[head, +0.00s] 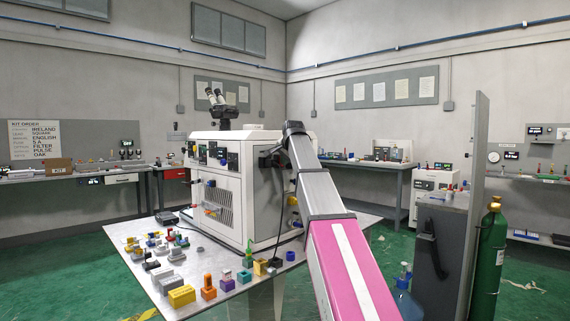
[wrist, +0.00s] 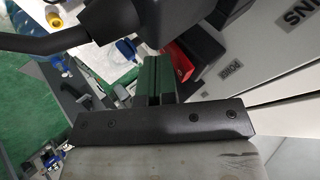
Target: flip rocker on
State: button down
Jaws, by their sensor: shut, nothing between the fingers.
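The white machine (head: 232,180) stands on a table, and my arm reaches along its right side. In the wrist view its white panel (wrist: 255,75) carries partly readable lettering. A red part (wrist: 178,57), which looks like the rocker, sits in or beside a dark block (wrist: 203,42) on the panel. My gripper (wrist: 155,68) has its green fingers pressed together and empty, just left of the red part. I cannot tell whether they touch it. The rocker's position is unclear. In the head view my own arm hides the fingers and the rocker.
A thick black cable or handle (wrist: 65,38) crosses close above the fingers in the wrist view. Several small coloured parts and blocks lie on the front of the table (head: 130,235). A grey partition (head: 478,150) and a green gas cylinder (head: 490,260) stand at the right.

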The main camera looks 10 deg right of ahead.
jog(key=s+d+r, duration=0.3)
jog(key=s+r, duration=0.2)
jog(key=s, duration=0.5)
jog(key=s+a+f+n+g, duration=0.1)
jog(key=s+f+n+g, duration=0.15)
jog(key=f, duration=1.75)
jog(key=s+f+n+g, duration=0.2)
jog(key=s+f, duration=0.2)
jog(key=f, duration=1.6)
jog(key=s+f+n+g, duration=0.2)
jog(key=s+f, duration=0.9)
jog(key=f, duration=0.3)
jog(key=s+f+n+g+h, duration=0.1)
jog(key=s+f+n+g, duration=0.1)
jog(key=s+f, duration=0.9)
notch_tip(320, 180, down, 4)
jog(key=shift+a+r+n, duration=0.25)
jog(key=shift+a+n, duration=0.2)
jog(key=shift+n, duration=0.4)
jog(key=shift+g, duration=0.25)
